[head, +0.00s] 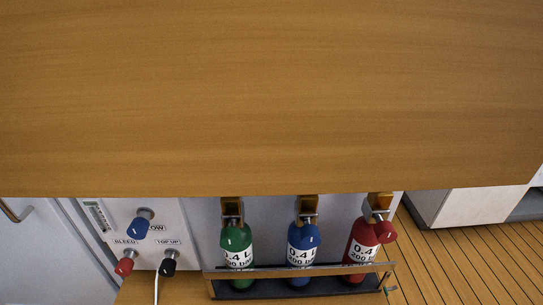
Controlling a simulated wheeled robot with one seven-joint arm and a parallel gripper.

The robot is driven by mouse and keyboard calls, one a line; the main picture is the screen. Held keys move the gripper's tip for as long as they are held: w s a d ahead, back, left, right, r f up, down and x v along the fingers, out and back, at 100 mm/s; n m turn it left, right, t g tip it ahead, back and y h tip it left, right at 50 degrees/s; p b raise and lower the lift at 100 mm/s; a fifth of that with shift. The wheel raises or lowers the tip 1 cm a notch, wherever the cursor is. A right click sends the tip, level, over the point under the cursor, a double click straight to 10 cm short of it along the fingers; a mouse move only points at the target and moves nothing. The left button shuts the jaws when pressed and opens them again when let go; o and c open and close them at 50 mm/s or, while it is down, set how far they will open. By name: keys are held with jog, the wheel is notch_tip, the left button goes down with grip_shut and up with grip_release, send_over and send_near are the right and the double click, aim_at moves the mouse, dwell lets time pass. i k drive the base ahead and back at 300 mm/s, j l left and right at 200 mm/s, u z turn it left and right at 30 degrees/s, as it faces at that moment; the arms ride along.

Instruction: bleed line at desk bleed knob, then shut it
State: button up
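The fill panel (185,215) is a white board below the edge of a wooden top in the head view. A red knob (124,267) under the "BLEED" label sits at its lower left. A blue knob (139,227) by a partly hidden label ending in "OW" is above it. A black knob (168,267) under "TOP UP" is to the right, with a white line hanging near it. I cannot tell whether the bleed knob is open or shut. My gripper is not in view.
A rack (300,290) holds a green cylinder (237,255), a blue cylinder (302,257) and a red cylinder (364,250). The wooden top (270,100) fills the upper picture and looks bare. Slatted floor (470,265) lies at the right, by a white cabinet (470,207).

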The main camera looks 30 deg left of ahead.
aim_at(124, 269)
jog(key=u, duration=1.6)
